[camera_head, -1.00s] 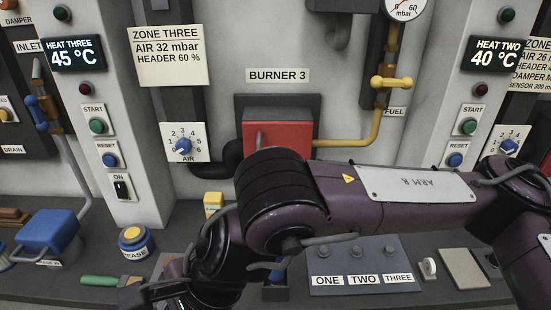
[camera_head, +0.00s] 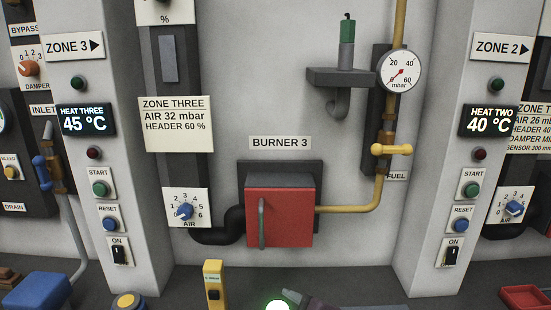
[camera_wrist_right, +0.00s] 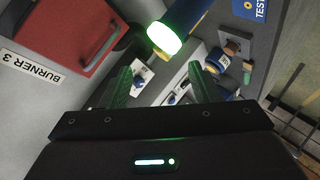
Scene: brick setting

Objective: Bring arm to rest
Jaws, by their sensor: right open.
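My right gripper (camera_wrist_right: 162,72) shows in the right wrist view, with its two dark fingers apart and no object held between them. Beyond the fingertips is a blue cylinder with a brightly glowing green end (camera_wrist_right: 164,38). A green glow (camera_head: 277,306) also shows at the bottom edge of the head view, beside a dark shape that is cut off. I cannot tell whether that shape is part of my right arm. My left gripper is in neither current view.
The red burner door (camera_head: 278,212) is closed on the wall, with a yellow fuel pipe (camera_head: 350,208) to its right. Below it stands a yellow device (camera_head: 214,284) on the dark counter. A blue object (camera_head: 38,291) is at lower left and a red tray (camera_head: 526,297) at lower right.

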